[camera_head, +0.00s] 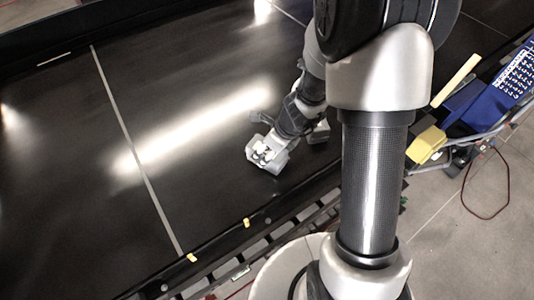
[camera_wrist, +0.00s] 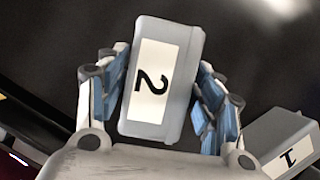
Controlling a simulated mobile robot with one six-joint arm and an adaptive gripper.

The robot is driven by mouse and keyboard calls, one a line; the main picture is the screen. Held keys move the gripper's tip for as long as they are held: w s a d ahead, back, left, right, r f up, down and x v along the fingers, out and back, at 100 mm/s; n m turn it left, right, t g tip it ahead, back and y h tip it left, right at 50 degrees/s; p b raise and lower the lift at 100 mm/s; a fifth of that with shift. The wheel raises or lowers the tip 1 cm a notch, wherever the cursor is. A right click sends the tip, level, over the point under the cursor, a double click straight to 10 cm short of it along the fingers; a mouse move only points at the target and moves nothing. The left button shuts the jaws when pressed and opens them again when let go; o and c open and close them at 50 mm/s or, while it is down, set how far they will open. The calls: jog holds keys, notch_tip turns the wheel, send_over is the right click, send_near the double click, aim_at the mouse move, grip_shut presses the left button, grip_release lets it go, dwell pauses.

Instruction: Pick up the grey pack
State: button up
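A grey pack with a white label marked 2 (camera_wrist: 163,84) sits between the two blue-padded fingers of my gripper (camera_wrist: 165,90) in the wrist view. The fingers lie along its two long sides and appear shut on it. The pack is slightly turned in the grip. In the head view the pack (camera_head: 265,154) is at the end of my gripper (camera_head: 275,146), over the black belt. I cannot tell whether it is clear of the belt. A second grey pack, labelled 1 (camera_wrist: 285,143), is at the lower right in the wrist view; it also shows behind my gripper (camera_head: 319,132).
The black conveyor belt (camera_head: 190,110) is otherwise bare, with a light seam across it. Its near rail has small yellow clips (camera_head: 246,223). A blue rack (camera_head: 490,95) and a yellow block (camera_head: 428,144) stand at the right, beside my arm.

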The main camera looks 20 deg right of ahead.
jog(key=c, duration=1.1)
jog(key=shift+o, duration=0.2)
jog(key=shift+r, duration=0.15)
notch_tip(320, 180, up, 20)
jog(key=p, duration=0.6)
jog(key=shift+r, duration=0.15)
